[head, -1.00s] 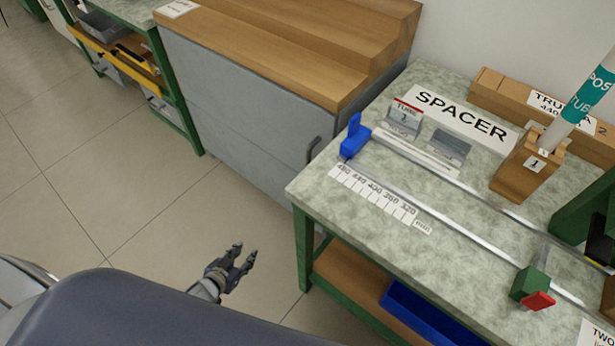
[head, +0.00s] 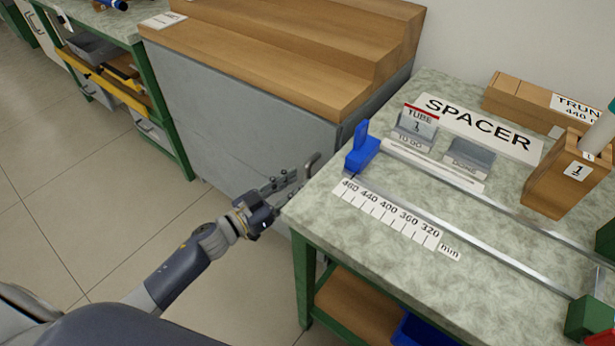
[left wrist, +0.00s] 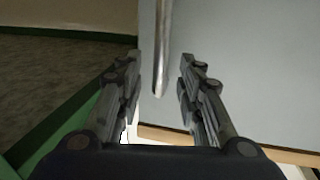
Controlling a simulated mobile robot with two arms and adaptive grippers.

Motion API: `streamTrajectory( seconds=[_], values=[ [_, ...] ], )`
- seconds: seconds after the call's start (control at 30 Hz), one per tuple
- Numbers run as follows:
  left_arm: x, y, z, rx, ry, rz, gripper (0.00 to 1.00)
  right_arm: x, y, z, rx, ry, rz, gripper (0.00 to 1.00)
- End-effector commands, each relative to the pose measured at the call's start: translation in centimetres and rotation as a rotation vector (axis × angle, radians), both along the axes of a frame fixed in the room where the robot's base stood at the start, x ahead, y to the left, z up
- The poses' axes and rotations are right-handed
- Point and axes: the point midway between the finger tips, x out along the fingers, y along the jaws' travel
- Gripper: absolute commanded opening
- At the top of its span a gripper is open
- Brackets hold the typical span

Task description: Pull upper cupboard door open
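The grey cupboard's upper door (head: 225,120) is closed, below a stepped wooden top. Its metal handle (head: 314,162) is at the right end, close to the workbench corner. It also shows in the left wrist view as a bar (left wrist: 162,45) against the pale grey door. My left gripper (head: 292,180) is open and empty, with its fingers pointing at the handle. In the left wrist view, the handle's end lies in the gap between the fingertips (left wrist: 160,62). I cannot tell whether either finger touches it. My right gripper is not in view.
The green-framed workbench (head: 300,212) stands right beside the handle and my left gripper. It bears a blue stop (head: 362,150), a ruler strip (head: 395,217) and a wooden block (head: 562,180). Open tiled floor (head: 90,215) lies in front of the cupboard.

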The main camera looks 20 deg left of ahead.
Motion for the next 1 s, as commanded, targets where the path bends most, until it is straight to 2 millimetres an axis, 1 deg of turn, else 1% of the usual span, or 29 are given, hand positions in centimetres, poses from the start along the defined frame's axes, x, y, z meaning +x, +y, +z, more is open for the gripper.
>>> streamTrajectory(
  seconds=[0.03,0.1,0.3,0.47,0.67,0.7,0.77,0.8,0.83,0.87,1.0],
  values=[
    [0.8,-0.5,0.0,-0.001,-0.003,0.0,0.34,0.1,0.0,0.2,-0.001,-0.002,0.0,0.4],
    [1.7,-1.0,0.0,-0.001,-0.003,0.0,0.34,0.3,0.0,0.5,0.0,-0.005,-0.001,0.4],
    [3.5,-2.1,0.0,-0.001,-0.001,0.001,0.34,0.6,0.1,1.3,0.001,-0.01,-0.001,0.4],
    [3.9,-2.3,-0.1,0.001,0.001,0.001,0.34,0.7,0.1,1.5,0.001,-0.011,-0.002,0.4],
    [3.9,-2.3,-0.1,0.001,0.001,0.001,0.34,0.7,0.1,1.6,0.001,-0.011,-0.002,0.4],
    [3.9,-2.3,-0.1,0.001,0.001,0.001,0.32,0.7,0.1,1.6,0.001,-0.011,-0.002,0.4],
    [3.9,-2.3,-0.1,0.001,0.001,0.001,0.18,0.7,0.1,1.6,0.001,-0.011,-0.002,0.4],
    [3.9,-2.3,-0.1,0.001,0.001,0.001,0.09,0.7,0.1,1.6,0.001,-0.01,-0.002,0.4],
    [3.9,-2.3,-0.1,0.001,0.001,0.001,0.02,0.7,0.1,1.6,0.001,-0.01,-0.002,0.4],
    [3.9,-2.3,-0.1,0.001,0.001,0.001,0.0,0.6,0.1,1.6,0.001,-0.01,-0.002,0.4],
    [3.9,-2.3,-0.1,0.001,0.001,0.001,0.0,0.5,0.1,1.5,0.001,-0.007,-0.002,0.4]
  ],
)
